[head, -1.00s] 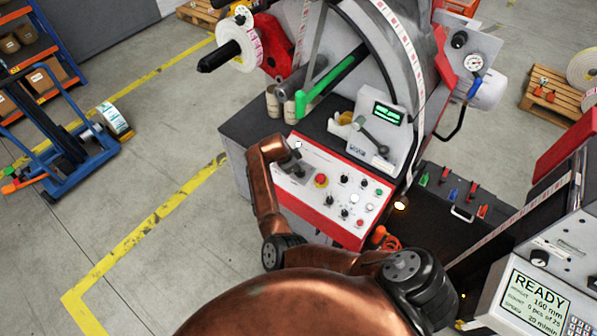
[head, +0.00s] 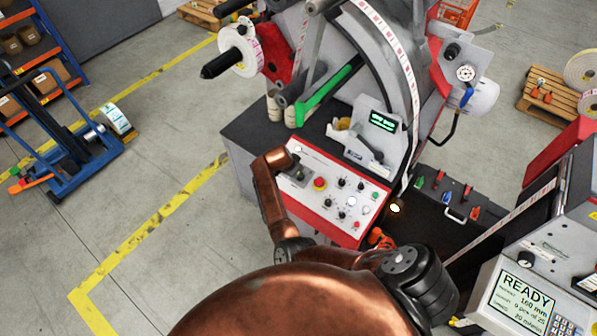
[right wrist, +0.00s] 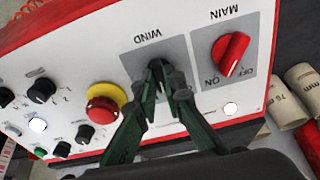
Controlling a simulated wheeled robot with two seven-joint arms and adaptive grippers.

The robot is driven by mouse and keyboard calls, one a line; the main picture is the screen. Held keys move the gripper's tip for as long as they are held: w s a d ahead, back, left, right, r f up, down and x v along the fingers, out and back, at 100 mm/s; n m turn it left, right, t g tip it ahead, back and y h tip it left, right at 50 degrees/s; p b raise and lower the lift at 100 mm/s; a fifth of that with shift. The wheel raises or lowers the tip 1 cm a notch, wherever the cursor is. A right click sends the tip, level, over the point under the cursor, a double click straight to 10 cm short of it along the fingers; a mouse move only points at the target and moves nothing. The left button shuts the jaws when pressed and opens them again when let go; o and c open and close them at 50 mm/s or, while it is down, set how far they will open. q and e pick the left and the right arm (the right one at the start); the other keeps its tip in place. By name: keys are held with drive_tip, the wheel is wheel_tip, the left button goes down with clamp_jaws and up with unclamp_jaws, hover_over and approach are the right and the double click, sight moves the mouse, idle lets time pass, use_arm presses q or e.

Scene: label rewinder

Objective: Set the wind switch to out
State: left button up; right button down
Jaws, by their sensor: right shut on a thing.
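The wind switch (right wrist: 157,64) is a small black knob on a grey plate marked WIND, which appears upside down in the right wrist view. My right gripper (right wrist: 160,76) is shut on the knob, with a dark green finger on each side. The fingertips hide most of the knob, and I cannot tell its setting. In the head view my right gripper (head: 297,172) is at the upper left of the white, red-edged control panel (head: 325,208). My left gripper is not in view.
Beside the switch are a red MAIN rotary switch (right wrist: 231,54) and a red emergency button (right wrist: 104,104) on a yellow collar. Several small black knobs fill the panel's other side. Cardboard cores (right wrist: 303,84) stand just past its edge.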

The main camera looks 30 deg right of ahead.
drive_tip(key=n+p, duration=0.4)
drive_tip(key=shift+d+r+t, duration=0.1)
drive_tip(key=shift+r+t, duration=0.1)
drive_tip(key=shift+t, duration=0.1)
drive_tip(key=shift+f+n+y+p, duration=0.15)
drive_tip(key=shift+n+y+p, duration=0.15)
drive_tip(key=shift+n+p, duration=0.9)
drive_tip(key=c, duration=2)
unclamp_jaws()
drive_tip(key=v, duration=0.7)
drive_tip(key=shift+s, duration=0.2)
